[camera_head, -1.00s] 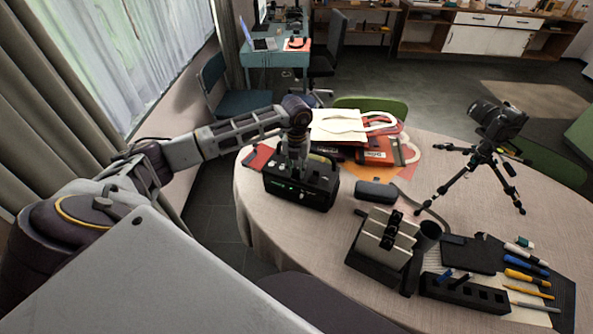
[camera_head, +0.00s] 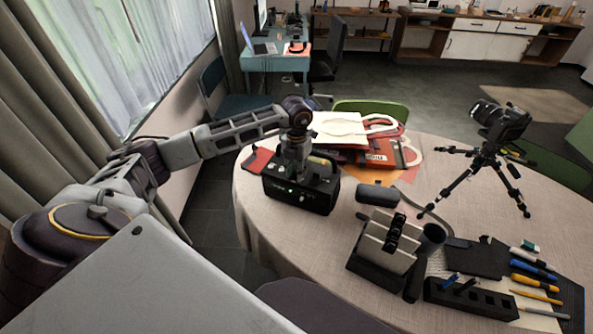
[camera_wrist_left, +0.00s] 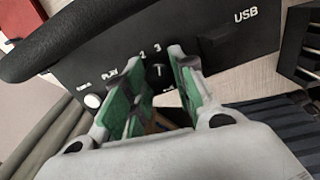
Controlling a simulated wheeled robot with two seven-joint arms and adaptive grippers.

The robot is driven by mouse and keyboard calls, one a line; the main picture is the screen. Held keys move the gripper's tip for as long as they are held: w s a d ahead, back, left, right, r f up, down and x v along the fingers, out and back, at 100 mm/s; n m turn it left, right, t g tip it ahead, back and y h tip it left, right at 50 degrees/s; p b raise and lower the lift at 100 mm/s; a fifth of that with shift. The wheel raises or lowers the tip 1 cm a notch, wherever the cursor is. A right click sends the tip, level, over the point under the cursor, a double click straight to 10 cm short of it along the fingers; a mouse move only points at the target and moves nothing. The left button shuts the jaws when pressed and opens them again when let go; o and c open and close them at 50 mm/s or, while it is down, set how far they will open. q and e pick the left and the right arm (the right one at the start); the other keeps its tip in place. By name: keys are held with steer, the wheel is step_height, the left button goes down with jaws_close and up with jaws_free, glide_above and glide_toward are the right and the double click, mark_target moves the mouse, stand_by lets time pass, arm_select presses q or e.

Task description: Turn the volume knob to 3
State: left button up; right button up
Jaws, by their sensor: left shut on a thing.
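The small dark volume knob (camera_wrist_left: 158,73) has a light pointer line and sits near the printed numbers. My left gripper (camera_head: 295,178) reaches down onto the box. In the wrist view its green-padded fingers (camera_wrist_left: 161,66) are on either side of the knob, shut on it. The exact number it points at is unclear.
A dark case (camera_head: 378,195), a grey block device (camera_head: 388,240) and a camera on a tripod (camera_head: 490,155) stand to the right on the round table (camera_head: 300,240). Folders and papers (camera_head: 365,140) lie behind the box. Pens lie at the right.

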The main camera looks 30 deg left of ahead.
arm_select(q)
steer(key=o, duration=0.8)
steer(key=shift+r, duration=6.05)
steer(key=shift+f, duration=0.1)
